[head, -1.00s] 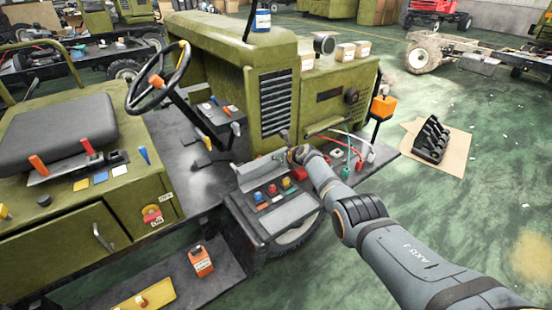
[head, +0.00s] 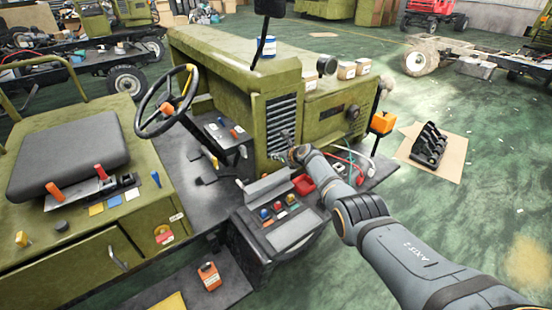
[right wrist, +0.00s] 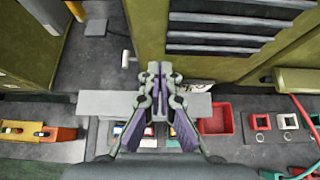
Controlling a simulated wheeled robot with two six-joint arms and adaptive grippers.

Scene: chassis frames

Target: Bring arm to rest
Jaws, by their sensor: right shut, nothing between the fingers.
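My right arm (head: 370,215) reaches in from the lower right of the head view. My left gripper is not in view.
A red tray (right wrist: 215,117) and cables (head: 352,160) are close to the arm. An orange lamp (head: 382,122) stands right of the hood. The steering wheel (head: 143,127) and seat (head: 70,150) are at left. Open green floor (head: 480,215) lies to the right.

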